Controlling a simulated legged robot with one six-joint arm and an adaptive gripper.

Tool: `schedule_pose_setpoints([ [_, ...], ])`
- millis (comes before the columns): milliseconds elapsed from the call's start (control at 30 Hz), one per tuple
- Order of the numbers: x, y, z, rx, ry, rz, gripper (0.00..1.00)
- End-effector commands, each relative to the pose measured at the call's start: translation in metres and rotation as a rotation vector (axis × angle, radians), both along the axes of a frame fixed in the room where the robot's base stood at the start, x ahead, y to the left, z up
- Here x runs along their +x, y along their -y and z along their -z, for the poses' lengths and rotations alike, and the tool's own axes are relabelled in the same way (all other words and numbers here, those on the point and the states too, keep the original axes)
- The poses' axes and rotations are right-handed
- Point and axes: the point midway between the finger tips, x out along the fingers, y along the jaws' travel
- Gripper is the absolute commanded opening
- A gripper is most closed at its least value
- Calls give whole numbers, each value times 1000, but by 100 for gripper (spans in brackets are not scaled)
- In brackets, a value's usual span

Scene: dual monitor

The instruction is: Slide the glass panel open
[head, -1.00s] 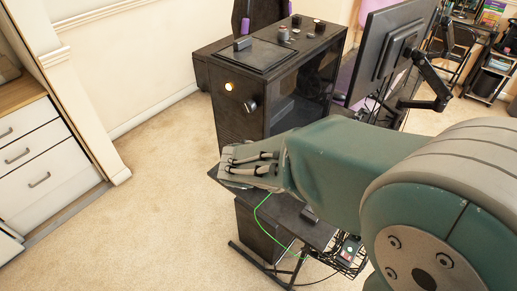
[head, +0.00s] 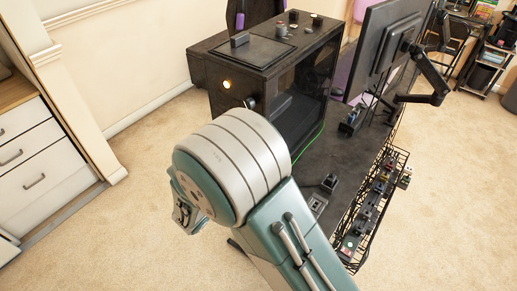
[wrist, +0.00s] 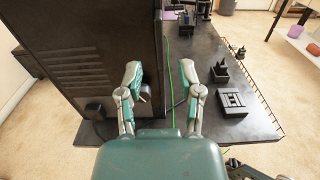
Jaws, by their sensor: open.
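The dark glass panel (head: 303,92) forms the side of the black computer case (head: 228,72) in the head view. It looks closed, and a dim interior shows behind it. A round knob (head: 250,102) sits on the case's front face, partly behind my arm. It seems to show in the wrist view (wrist: 146,91) next to my left finger; I cannot tell if they touch. My gripper (wrist: 160,74) is open and empty in the wrist view, with its fingers over the desk beside the vented case. In the head view my arm hides most of the gripper.
The black desk (head: 345,155) carries small dark blocks and a monitor (head: 385,55) on an arm. A wire basket (head: 375,200) hangs at its right edge. A green cable (wrist: 168,60) runs along the desk by the case. Carpet at left is clear, before white drawers (head: 40,165).

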Motion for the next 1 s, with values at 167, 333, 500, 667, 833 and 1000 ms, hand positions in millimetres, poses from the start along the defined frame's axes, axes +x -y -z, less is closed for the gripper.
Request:
schedule_pose_setpoints([
  [167,27,21,0,-1,1,5,47],
  [333,45,35,0,-1,1,4,47],
  [500,51,40,0,1,1,1,47],
  [667,52,40,0,1,1,1,47],
  [833,52,40,0,1,1,1,3],
  [1000,52,39,0,0,0,0,0],
])
